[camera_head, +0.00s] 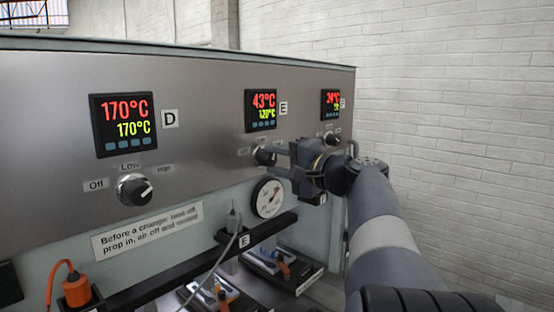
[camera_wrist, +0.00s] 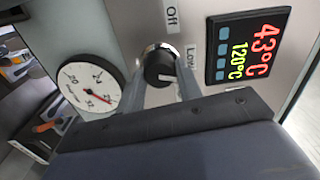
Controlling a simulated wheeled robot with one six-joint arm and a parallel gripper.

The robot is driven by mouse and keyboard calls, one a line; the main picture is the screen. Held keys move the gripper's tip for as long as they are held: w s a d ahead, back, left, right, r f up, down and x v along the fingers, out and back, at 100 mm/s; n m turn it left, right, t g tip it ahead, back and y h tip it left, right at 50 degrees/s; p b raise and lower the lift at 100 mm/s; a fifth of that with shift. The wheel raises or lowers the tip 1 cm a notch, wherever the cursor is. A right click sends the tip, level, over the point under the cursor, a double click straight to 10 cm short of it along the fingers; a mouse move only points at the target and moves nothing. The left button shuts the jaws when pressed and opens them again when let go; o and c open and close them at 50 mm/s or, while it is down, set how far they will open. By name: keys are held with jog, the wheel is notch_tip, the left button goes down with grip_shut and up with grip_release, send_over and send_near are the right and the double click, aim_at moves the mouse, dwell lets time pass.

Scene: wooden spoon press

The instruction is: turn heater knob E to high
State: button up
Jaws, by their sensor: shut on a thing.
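Heater knob E (camera_head: 263,157) is a round black knob on the steel panel, below the display marked E (camera_head: 261,110). The display shows 43°C in red and 120°C in yellow. My gripper (camera_head: 272,155) reaches in from the right and is shut on the knob. In the wrist view the black knob (camera_wrist: 160,68) sits between my two grey fingers (camera_wrist: 161,84). The Off label (camera_wrist: 172,17) and Low label (camera_wrist: 191,57) show beside it. The High label is hidden.
Knob D (camera_head: 134,189) and its display (camera_head: 123,125) are at the left, reading 170°C. A third display (camera_head: 331,104) and knob (camera_head: 332,139) are close to my gripper at the right. A round gauge (camera_head: 268,198) is just below. Cables and a black shelf lie lower.

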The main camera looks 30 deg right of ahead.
jog(key=m+p, duration=0.1)
jog(key=m, duration=0.3)
jog(key=shift+m+p, duration=0.3)
jog(key=shift+p, duration=0.05)
jog(key=shift+m+p, duration=0.8)
jog(key=shift+m, duration=1)
jog(key=shift+f, duration=0.1)
jog(key=o, duration=1)
jog(key=shift+c, duration=0.2)
jog(key=b+v, duration=0.3)
jog(key=v, duration=0.7)
jog(key=shift+s, duration=0.4)
jog(key=shift+w+d, duration=0.1)
jog(key=shift+d, duration=0.05)
